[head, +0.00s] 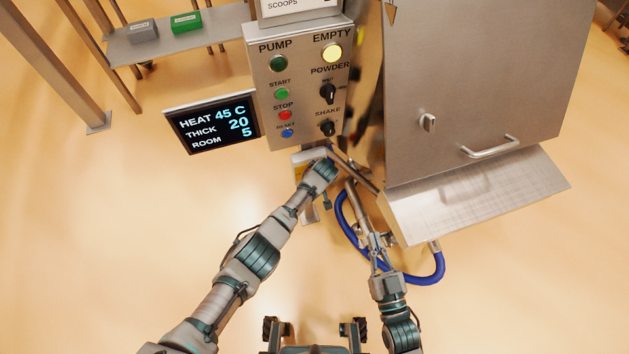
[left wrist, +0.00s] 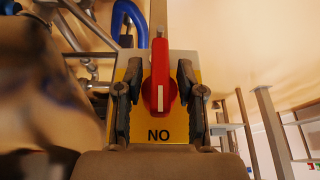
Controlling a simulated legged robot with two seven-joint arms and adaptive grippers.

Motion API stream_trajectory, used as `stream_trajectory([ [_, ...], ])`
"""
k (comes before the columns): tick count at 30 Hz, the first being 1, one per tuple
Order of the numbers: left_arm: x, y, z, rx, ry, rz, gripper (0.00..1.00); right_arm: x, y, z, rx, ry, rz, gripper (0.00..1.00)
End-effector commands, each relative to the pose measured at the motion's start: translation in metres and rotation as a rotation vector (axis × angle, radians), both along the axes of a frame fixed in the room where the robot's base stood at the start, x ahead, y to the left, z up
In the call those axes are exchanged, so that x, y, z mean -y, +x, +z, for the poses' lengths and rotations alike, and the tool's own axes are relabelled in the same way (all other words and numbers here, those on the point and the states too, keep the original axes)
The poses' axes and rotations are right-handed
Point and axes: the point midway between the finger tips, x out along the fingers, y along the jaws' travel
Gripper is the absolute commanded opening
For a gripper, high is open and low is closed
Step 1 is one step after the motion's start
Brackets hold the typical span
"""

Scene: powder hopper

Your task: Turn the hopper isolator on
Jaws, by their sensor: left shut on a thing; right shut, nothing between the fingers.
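The hopper isolator, a yellow plate with a red rotary handle (left wrist: 160,80), fills the middle of the left wrist view. The handle stands upright in that picture, its white mark at the lower end, towards black letters reading "NO" there. My left gripper (left wrist: 158,92) has a finger on each side of the handle and is shut on it. In the head view the isolator box (head: 299,163) is below the button panel, mostly hidden by my left wrist, which covers the handle. My right gripper (head: 376,250) is shut and empty, in front of the blue hose.
The button panel (head: 300,85) has a lit yellow EMPTY lamp. A display (head: 212,122) reads heat 45 C, thick 20, room 5. The steel hopper cabinet (head: 470,80) stands right, its tray (head: 480,195) jutting out. The blue hose (head: 350,237) loops below. The left floor is clear.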

Motion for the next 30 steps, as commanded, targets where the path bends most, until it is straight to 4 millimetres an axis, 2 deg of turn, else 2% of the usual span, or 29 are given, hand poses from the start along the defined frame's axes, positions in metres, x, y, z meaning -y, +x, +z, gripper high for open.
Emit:
stream_trajectory([
  [11, 0.000, -0.001, -0.002, -0.003, 0.000, 0.000, 0.03, 0.000, 0.002, -0.001, 0.003, 0.002, 0.000, 0.00],
  [12, 0.000, -0.001, -0.002, -0.003, 0.000, 0.000, 0.44, 0.000, 0.002, -0.001, 0.003, 0.002, 0.000, 0.00],
  [23, 0.001, -0.001, 0.002, 0.001, 0.000, -0.001, 0.44, 0.000, -0.002, 0.001, 0.004, 0.001, 0.001, 0.00],
  [30, 0.005, -0.008, 0.023, 0.003, -0.003, -0.002, 0.44, 0.000, -0.001, 0.001, 0.004, 0.001, 0.001, 0.00],
])
